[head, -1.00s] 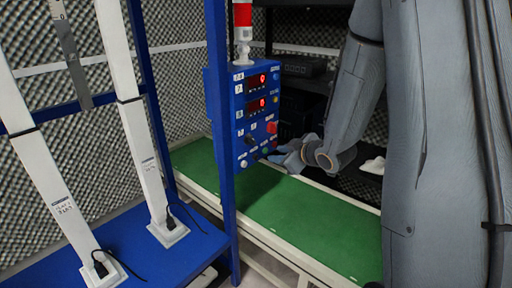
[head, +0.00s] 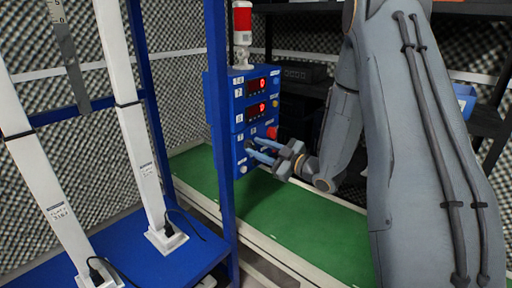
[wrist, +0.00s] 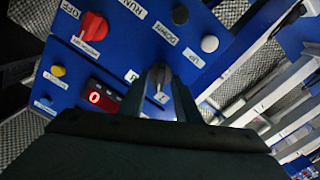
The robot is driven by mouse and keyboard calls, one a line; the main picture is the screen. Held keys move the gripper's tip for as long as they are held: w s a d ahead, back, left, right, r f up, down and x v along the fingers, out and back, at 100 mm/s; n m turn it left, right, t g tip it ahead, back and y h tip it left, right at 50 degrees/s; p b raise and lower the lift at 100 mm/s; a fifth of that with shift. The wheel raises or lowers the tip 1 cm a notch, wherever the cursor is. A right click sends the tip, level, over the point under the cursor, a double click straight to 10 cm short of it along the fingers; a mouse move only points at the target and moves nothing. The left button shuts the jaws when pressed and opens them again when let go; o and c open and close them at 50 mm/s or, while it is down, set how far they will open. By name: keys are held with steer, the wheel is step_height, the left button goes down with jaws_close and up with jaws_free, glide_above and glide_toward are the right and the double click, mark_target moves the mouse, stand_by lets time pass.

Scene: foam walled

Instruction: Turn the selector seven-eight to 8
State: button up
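The blue control box (head: 238,128) hangs on the blue post in the head view. In the wrist view a small grey selector knob (wrist: 160,78) on its face shows between my fingers, with white labels beside it too blurred to read surely. My gripper (head: 252,148) is at the lower part of the panel, its two fingers apart. In the wrist view my gripper (wrist: 160,85) has one finger on each side of the knob; I cannot tell whether they touch it. In the head view my fingers hide the knob.
A red knob (wrist: 91,27), a white button (wrist: 209,43) and a red display (wrist: 94,97) are near the fingers. A red-and-white beacon (head: 242,25) stands on the box. The green conveyor (head: 300,215) runs below. White posts stand at left.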

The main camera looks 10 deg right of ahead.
steer(key=shift+w+a, duration=0.4)
steer(key=shift+w, duration=0.1)
jaws_close()
steer(key=shift+m+p, duration=0.35)
steer(key=shift+m, duration=0.05)
steer(key=m+p, duration=0.3)
steer(key=m, duration=0.1)
steer(key=shift+m, duration=0.4)
steer(key=m+p, duration=0.3)
steer(key=m, duration=0.3)
steer(key=shift+m, duration=0.3)
